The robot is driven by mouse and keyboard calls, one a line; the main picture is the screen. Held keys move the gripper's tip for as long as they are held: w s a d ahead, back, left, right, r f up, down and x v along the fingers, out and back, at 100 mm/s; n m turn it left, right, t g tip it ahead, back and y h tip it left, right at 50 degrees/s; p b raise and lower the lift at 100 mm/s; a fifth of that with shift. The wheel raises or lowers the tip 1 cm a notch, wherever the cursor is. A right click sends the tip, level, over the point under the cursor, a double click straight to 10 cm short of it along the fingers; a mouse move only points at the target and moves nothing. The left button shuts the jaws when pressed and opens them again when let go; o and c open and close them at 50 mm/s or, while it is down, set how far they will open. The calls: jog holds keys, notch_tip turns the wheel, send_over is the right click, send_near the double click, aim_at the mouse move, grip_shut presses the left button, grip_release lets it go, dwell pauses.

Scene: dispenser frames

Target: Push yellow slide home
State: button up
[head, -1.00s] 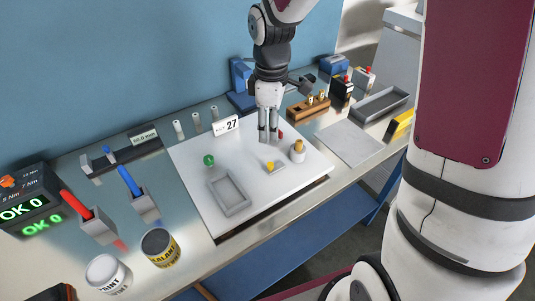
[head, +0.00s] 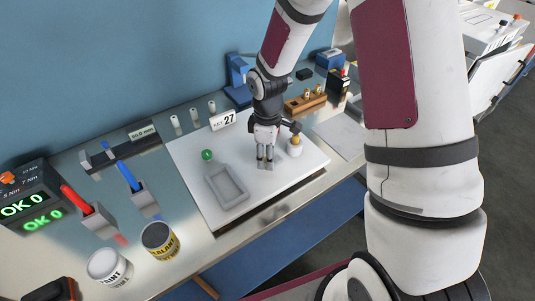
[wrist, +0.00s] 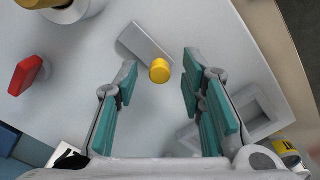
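The yellow slide shows in the wrist view as a round yellow knob (wrist: 160,71) at the end of a flat grey bar (wrist: 146,43). In the head view my gripper hides it. My gripper (wrist: 159,66) is open, its two teal-padded fingers apart with the yellow knob showing between their tips. Neither finger appears to touch the knob, and I cannot tell the exact height gap. In the head view my gripper (head: 265,165) points down over the white board (head: 200,180), between the grey tray and a white cylinder.
A grey tray (head: 227,187) and a green knob (head: 207,155) lie left of my gripper. A white cylinder with a tan top (head: 295,147) stands close on the right. A red piece (wrist: 26,76) lies left in the wrist view.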

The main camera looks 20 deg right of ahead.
aim_at(275, 160)
grip_shut()
jog(key=shift+w+d, duration=0.2)
jog(key=shift+d, duration=0.45)
jog(key=shift+w+d, duration=0.2)
jog(key=shift+d, duration=0.45)
grip_release()
jog(key=shift+d, duration=0.1)
notch_tip(275, 160, up, 12)
